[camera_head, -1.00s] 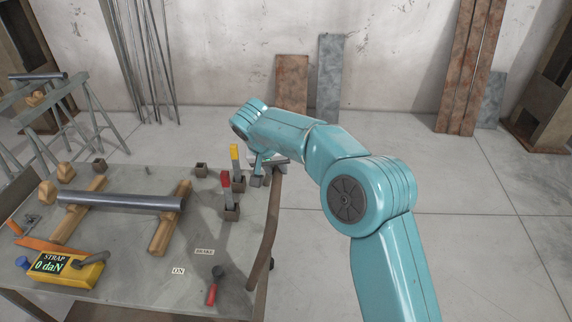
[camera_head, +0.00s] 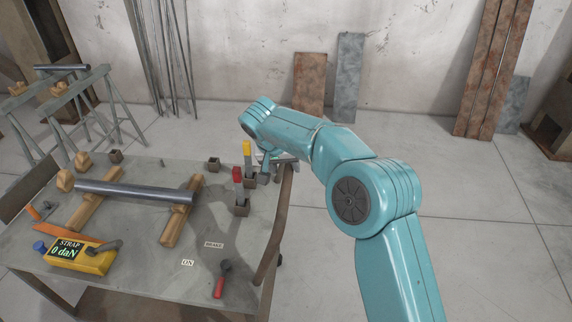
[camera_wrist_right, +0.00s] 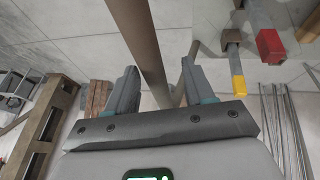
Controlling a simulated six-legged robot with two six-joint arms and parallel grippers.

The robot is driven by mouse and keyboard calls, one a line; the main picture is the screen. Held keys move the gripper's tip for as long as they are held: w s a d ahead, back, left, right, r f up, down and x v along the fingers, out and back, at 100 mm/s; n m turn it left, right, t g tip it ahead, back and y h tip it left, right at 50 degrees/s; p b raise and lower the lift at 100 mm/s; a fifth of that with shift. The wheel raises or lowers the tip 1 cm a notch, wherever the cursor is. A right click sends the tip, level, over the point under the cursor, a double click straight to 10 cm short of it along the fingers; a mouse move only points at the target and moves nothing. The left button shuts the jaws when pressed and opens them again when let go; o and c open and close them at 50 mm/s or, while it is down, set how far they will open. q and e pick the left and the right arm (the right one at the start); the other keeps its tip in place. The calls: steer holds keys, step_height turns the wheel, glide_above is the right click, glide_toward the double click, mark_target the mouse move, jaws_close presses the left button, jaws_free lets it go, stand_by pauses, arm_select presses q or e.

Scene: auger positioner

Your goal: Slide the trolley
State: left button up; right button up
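The trolley is a grey-topped work table (camera_head: 120,260) at the left of the head view. A brown curved bar (camera_head: 271,235) runs along its right edge. My right gripper (camera_head: 277,160) is at the far end of this bar, partly hidden by my teal wrist. In the right wrist view, its two grey fingers (camera_wrist_right: 160,88) stand apart with a brown bar (camera_wrist_right: 145,40) passing between them. Gaps show beside the bar, so I see no firm grip. My left gripper is not in view.
On the trolley are a steel tube (camera_head: 135,192) on wooden blocks, a yellow STRAP box (camera_head: 80,257), red (camera_head: 237,174) and yellow (camera_head: 247,148) levers, and a red-handled lever (camera_head: 220,284) near ON and BRAKE labels. Sawhorses (camera_head: 62,105) stand behind left. The floor at right is clear.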

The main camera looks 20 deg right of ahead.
steer(key=shift+d+r, duration=0.1)
steer(key=shift+d, duration=0.05)
steer(key=p+v, duration=0.1)
steer(key=v, duration=1.5)
steer(key=shift+s+a, duration=0.1)
steer(key=shift+a, duration=0.1)
